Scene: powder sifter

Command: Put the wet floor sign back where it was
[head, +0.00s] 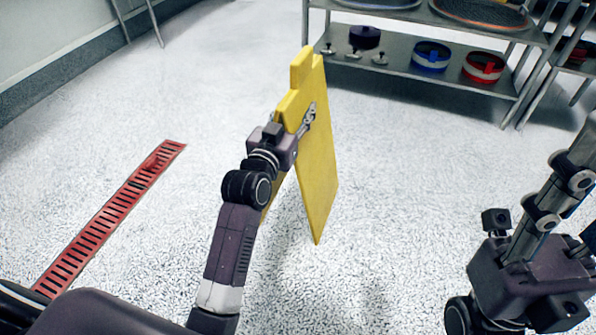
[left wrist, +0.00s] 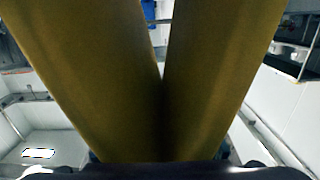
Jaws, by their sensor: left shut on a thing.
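The yellow wet floor sign (head: 318,150) stands upright in the middle of the head view, its two panels spread apart at the bottom. My left gripper (head: 306,120) is shut on the sign's upper side edge. In the left wrist view the two panels (left wrist: 85,70) fill most of the picture and meet in a V close to the gripper. The gripper's fingertips are partly hidden. I cannot tell whether the sign's lower edge touches the floor. My right gripper (head: 580,245) is at the lower right edge, far from the sign, with its fingers mostly out of frame.
A red slotted drain grate (head: 110,215) lies in the floor at the left. A metal shelf (head: 440,82) with a blue sieve (head: 431,57) and a red sieve (head: 484,67) stands at the back right. The speckled floor between the grate and the sign is clear.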

